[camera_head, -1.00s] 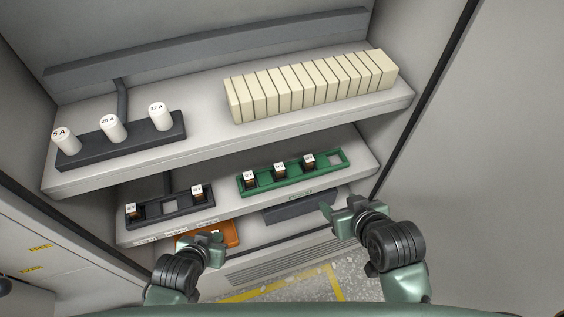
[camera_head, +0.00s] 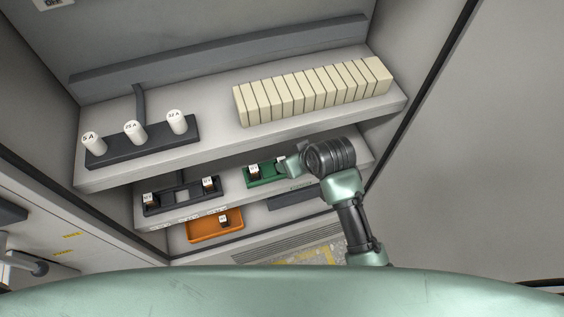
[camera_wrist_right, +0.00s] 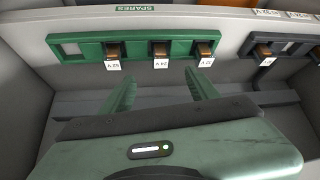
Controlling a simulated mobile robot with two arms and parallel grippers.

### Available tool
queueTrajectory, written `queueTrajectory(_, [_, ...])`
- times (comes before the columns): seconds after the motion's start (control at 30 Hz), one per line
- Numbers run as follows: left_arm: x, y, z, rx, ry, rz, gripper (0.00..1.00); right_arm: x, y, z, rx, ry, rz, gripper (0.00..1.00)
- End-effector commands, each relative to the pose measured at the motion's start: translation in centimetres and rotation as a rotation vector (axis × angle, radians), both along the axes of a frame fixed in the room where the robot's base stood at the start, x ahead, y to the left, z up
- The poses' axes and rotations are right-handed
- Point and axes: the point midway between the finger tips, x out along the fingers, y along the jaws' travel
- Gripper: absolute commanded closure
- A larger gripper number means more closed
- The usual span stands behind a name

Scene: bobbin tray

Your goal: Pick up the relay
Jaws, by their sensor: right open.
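Small brown relays with white labels stand in a green tray (camera_head: 262,183) on the middle shelf. The right wrist view shows three of them in the green tray (camera_wrist_right: 135,40): a left relay (camera_wrist_right: 112,55), a middle relay (camera_wrist_right: 160,52) and a right relay (camera_wrist_right: 205,53). My right gripper (camera_head: 290,162) is open and empty in front of this tray. Its fingers (camera_wrist_right: 160,82) point at the tray, with the middle relay beyond the gap, apart from them. In the head view my right arm hides the tray's right part. My left gripper is out of view.
A black tray (camera_head: 180,211) holds two relays beside an empty slot. An orange bin (camera_head: 202,236) below holds one relay (camera_head: 223,220). The upper shelf (camera_head: 225,143) above carries white cylinders and a row of cream blocks. Cabinet walls bound both sides.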

Motion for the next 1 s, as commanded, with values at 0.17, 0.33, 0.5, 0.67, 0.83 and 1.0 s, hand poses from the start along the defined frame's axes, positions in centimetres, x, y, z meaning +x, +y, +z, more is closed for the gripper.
queueTrajectory(0.17, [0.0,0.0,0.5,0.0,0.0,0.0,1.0,1.4,0.8,-2.5,0.001,0.003,-0.001,0.4])
queueTrajectory(0.33, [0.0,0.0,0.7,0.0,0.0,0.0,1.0,2.5,1.4,-4.4,0.0,0.0,-0.001,0.4])
queueTrajectory(0.5, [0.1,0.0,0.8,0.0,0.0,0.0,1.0,2.9,1.6,-5.1,0.0,-0.001,-0.001,0.4])
queueTrajectory(0.67, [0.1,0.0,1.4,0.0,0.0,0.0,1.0,3.7,2.2,-6.2,0.001,0.001,-0.002,0.4])
queueTrajectory(0.83, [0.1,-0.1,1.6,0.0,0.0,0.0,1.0,4.8,2.8,-8.1,0.0,0.0,-0.001,0.4])
queueTrajectory(1.0, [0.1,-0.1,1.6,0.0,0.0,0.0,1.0,5.3,3.2,-9.0,0.001,-0.002,-0.001,0.4])
